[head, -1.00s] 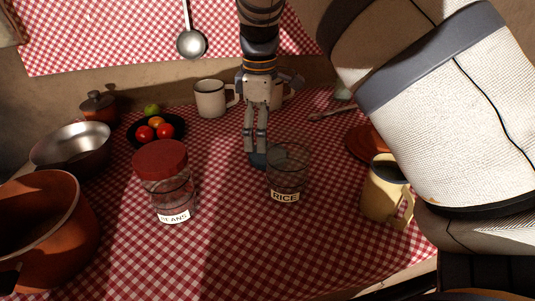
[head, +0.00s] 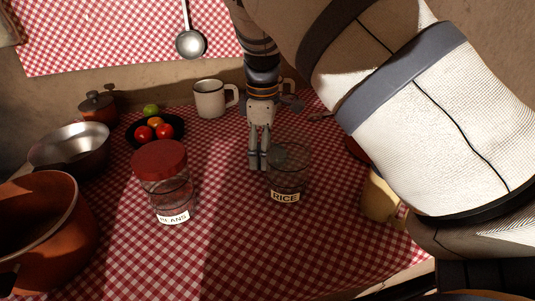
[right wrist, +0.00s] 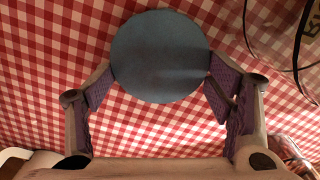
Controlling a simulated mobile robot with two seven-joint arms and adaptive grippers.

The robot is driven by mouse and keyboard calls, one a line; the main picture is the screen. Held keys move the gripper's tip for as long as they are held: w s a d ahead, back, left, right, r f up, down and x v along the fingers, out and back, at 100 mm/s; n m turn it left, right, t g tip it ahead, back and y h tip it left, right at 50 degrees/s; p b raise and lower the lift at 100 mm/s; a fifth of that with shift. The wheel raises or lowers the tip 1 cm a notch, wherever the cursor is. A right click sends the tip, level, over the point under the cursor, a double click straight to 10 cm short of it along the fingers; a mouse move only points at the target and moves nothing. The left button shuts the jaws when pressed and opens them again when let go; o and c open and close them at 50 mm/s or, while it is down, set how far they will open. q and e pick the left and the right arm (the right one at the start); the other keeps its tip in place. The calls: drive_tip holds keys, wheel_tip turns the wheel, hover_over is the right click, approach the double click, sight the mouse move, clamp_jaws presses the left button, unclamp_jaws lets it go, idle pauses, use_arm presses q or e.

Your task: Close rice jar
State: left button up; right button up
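The rice jar (head: 286,178) is clear glass with a RICE label and stands upright on the checked cloth, with no lid seen on its rim. My right gripper (head: 260,167) points down just left of and behind the jar. In the right wrist view a flat, round blue lid (right wrist: 160,57) sits between the fingertips, and both fingers meet its edges. How far the lid is above the cloth is unclear. Part of the glass jar (right wrist: 285,35) shows at the upper right there. My left gripper is not in view.
A beans jar (head: 165,185) with a red lid stands to the left. A yellow mug (head: 379,200) is on the right, partly behind my arm. A white mug (head: 209,98) and a dark fruit bowl (head: 174,122) are behind. The cloth in front is clear.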

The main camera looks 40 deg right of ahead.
drive_tip(key=shift+c, duration=0.6)
drive_tip(key=shift+r, duration=0.1)
drive_tip(key=shift+r, duration=0.35)
wheel_tip(320, 180, up, 17)
drive_tip(key=p, duration=0.1)
